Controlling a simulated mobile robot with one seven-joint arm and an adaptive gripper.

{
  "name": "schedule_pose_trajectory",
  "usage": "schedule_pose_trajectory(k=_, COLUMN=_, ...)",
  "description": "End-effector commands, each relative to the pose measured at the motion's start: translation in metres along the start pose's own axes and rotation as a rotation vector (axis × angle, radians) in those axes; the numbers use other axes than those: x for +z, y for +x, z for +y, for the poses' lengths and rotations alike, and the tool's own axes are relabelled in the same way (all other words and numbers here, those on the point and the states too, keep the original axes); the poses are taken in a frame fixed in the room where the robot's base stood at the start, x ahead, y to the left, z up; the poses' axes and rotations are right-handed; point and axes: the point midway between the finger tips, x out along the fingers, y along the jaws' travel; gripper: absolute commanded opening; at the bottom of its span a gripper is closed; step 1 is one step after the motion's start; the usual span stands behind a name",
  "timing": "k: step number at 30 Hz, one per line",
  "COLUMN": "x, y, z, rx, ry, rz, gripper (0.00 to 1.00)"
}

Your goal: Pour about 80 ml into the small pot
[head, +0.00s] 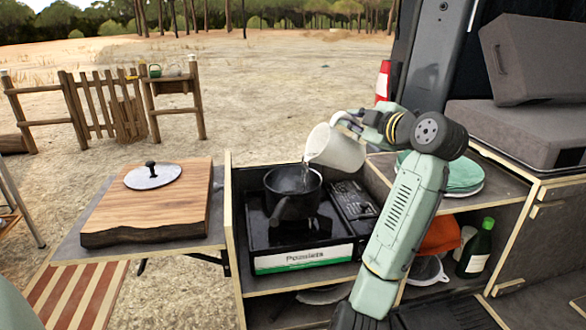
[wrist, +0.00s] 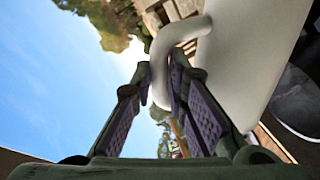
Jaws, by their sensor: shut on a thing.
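A small black pot (head: 293,193) stands on the black camping stove (head: 304,241), its top open. A white jug (head: 336,149) is tilted to the left above the pot's right side, and a thin clear stream (head: 305,175) runs from its lip down into the pot. My gripper (head: 356,122) is shut on the jug's handle at the right. In the wrist view the handle (wrist: 166,50) passes between my gripper's fingers (wrist: 165,95), with the jug's white body (wrist: 252,55) at the right. The level inside the pot and inside the jug is hidden.
A wooden board (head: 150,205) with a round lid (head: 153,176) lies on the side shelf at the left. Green plates (head: 458,172) sit on the counter at the right.

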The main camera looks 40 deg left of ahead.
Motion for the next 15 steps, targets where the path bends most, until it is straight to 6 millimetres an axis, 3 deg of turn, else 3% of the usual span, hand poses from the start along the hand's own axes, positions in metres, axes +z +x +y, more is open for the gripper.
schedule_pose_trajectory(k=15, x=-0.0058, y=-0.0007, z=0.0029, rx=0.002, ry=-0.032, rz=-0.004, gripper=0.0)
